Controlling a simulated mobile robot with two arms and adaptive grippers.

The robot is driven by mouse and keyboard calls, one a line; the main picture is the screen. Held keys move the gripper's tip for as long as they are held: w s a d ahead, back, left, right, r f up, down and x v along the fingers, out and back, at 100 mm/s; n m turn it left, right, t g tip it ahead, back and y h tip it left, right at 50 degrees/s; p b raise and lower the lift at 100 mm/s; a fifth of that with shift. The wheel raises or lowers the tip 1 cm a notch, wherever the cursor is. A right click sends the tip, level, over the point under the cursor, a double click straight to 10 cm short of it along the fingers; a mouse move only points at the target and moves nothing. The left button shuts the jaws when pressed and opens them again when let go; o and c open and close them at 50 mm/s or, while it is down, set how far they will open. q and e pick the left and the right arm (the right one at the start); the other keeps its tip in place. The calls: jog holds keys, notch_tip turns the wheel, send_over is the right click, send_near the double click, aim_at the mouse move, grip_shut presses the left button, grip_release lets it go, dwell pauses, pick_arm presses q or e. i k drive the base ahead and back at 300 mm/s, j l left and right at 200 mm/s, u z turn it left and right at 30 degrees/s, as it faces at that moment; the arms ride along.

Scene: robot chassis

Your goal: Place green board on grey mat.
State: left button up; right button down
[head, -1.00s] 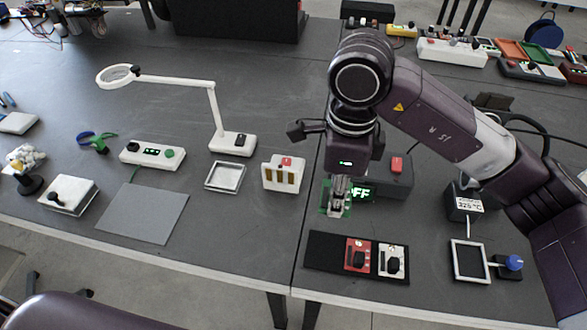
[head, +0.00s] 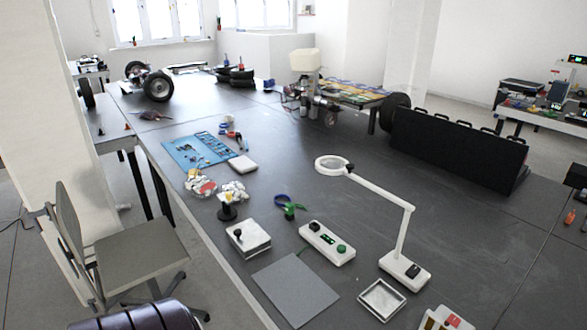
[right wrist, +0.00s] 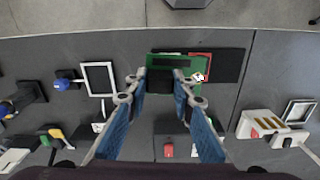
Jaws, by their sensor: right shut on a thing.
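The grey mat (head: 295,290) lies flat and empty near the front edge of the table in the head view. The green board (right wrist: 195,62) shows in the right wrist view, with a dark block on it. My right gripper (right wrist: 160,78) is shut on the green board, its fingertips on either side of the dark block. My right gripper is out of the head view, and my left gripper shows in neither view.
Around the mat stand a white button box (head: 327,243), a magnifier lamp (head: 404,268), a small white tray (head: 381,300) and a white box with a black knob (head: 248,238). In the right wrist view, a white frame (right wrist: 99,79) stands left of the board.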

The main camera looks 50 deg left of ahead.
aim_at(300, 294)
jog(key=j+u, duration=0.1)
jog(key=u, duration=0.95)
jog(key=i+j, duration=0.15)
jog(key=j, duration=0.2)
jog(key=i+j+u, duration=0.15)
jog(key=j, duration=0.2)
